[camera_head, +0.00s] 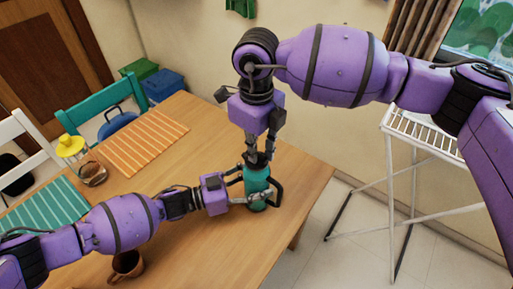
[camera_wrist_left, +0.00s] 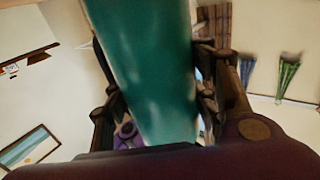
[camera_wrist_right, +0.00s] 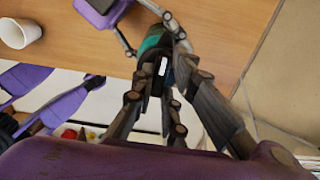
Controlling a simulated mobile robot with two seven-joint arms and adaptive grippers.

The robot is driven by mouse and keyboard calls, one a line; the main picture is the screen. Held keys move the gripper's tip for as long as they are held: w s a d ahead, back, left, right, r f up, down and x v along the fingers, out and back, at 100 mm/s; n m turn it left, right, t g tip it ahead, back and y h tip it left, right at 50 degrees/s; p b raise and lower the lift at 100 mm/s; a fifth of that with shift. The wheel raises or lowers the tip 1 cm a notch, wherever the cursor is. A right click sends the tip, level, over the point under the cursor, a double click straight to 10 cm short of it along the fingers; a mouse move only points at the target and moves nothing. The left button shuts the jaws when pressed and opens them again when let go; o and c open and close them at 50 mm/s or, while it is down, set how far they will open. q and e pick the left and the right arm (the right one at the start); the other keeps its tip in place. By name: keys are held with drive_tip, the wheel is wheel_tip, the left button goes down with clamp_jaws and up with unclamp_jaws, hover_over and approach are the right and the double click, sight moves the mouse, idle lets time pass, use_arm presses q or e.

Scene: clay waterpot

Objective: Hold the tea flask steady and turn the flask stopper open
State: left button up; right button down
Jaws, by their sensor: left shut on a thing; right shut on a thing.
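The teal tea flask (camera_head: 257,183) stands upright near the table's right edge, with a dark handle on its right side. My left gripper (camera_head: 247,188) is shut around the flask's body from the left. In the left wrist view the flask (camera_wrist_left: 145,65) fills the space between the fingers. My right gripper (camera_head: 259,160) points down from above, its fingers closed at the flask's top. In the right wrist view the dark flask stopper (camera_wrist_right: 157,72), with a white mark, sits between these fingers. The fingers hide much of the stopper.
The wooden table (camera_head: 205,125) is clear behind the flask. A white rack (camera_head: 418,134) stands right of the table.

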use_arm(q)
drive_tip(key=shift+w+a+f, duration=0.1)
drive_tip(key=shift+a, duration=0.1)
drive_tip(key=shift+d, duration=0.1)
use_arm(e)
drive_tip(key=c, duration=1.7)
unclamp_jaws()
drive_tip(key=shift+c, duration=0.2)
wheel_tip(320, 180, up, 12)
use_arm(q)
drive_tip(key=o, duration=1.7)
